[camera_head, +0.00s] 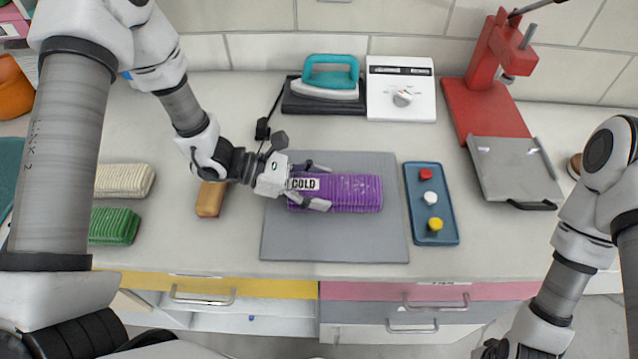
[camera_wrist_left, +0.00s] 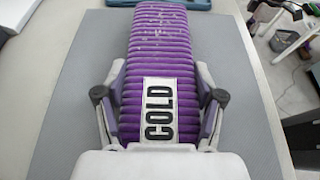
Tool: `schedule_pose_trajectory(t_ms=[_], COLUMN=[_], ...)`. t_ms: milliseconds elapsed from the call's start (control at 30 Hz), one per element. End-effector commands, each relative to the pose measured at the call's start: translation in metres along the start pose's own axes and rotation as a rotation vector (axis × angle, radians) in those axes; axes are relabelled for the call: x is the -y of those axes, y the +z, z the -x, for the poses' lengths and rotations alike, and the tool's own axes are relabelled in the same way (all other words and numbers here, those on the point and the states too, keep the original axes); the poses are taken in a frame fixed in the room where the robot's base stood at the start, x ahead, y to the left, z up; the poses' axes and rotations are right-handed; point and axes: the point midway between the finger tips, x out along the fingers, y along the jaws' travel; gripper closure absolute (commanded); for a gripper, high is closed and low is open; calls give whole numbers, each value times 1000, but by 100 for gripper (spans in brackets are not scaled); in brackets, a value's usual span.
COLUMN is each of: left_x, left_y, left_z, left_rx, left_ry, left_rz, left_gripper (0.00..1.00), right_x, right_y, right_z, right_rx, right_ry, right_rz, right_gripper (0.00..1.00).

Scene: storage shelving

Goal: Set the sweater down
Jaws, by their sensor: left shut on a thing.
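The sweater is a folded, ribbed purple bundle (camera_head: 345,193) with a white label reading COLD. It is over the middle of the grey mat (camera_head: 335,240) in the head view. My left gripper (camera_head: 316,188) is shut on the label end of the sweater, one finger on each side. In the left wrist view the sweater (camera_wrist_left: 175,50) runs away from the fingers (camera_wrist_left: 160,110), over the grey mat (camera_wrist_left: 70,120). I cannot tell whether its underside touches the mat. My right gripper (camera_head: 505,350) is at the bottom edge of the head view, partly cut off, away from the mat.
A blue tray (camera_head: 436,234) with red, white and yellow knobs lies right of the mat. An iron (camera_head: 330,85) and a white dial box (camera_head: 401,95) stand behind. A red press (camera_head: 485,105) stands back right. Cream (camera_head: 125,180) and green (camera_head: 114,226) folded bundles lie left.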

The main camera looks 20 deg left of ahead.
Motion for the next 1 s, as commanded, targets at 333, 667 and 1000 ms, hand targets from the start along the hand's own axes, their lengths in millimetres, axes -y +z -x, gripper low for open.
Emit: schedule_pose_trajectory(t_ms=[333, 667, 1000], left_x=[0, -1, -1], left_y=[-3, 1, 4], left_z=[-1, 5, 74], left_rx=[0, 2, 8], left_ry=[0, 3, 6], left_rz=[0, 2, 2], left_gripper=[7, 7, 7], right_x=[0, 0, 0], right_y=[0, 0, 0], right_z=[-4, 0, 5], right_rx=[0, 0, 0], right_ry=[0, 0, 0], right_rz=[0, 0, 0], right_gripper=[60, 60, 60])
